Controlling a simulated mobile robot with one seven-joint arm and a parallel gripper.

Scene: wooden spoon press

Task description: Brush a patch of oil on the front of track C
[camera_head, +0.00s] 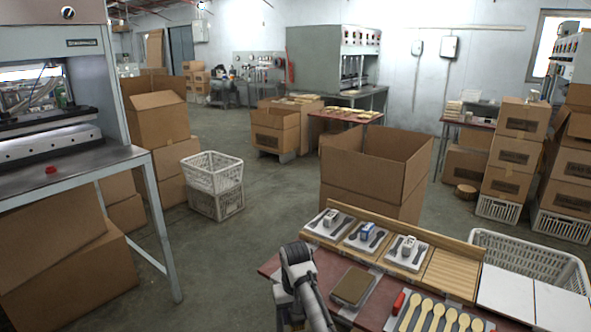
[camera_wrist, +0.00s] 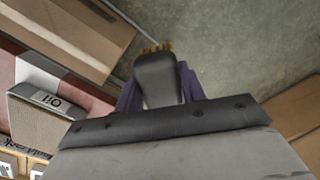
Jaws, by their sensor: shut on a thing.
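In the wrist view my gripper (camera_wrist: 158,88) is shut on the dark grey handle of a brush (camera_wrist: 157,75). A bit of yellowish bristle shows past the handle's far end. A box-like thing (camera_wrist: 40,115) with an upside-down label that seems to read "OIL" is at the left, apart from the brush. In the head view a brown-topped block (camera_head: 353,287) lies on the reddish table. A wooden rack (camera_head: 452,275) runs along the table's back; several grey trays with dark spoons and small boxes stand on it. No track letter is readable. My gripper is not visible in the head view.
Several wooden spoons (camera_head: 425,315) lie on a pale sheet at the table's front, with a red thing (camera_head: 398,303) beside them. A large open cardboard box (camera_head: 374,170) stands behind the table. A white basket (camera_head: 530,255) is at the right. Open floor lies left of the table.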

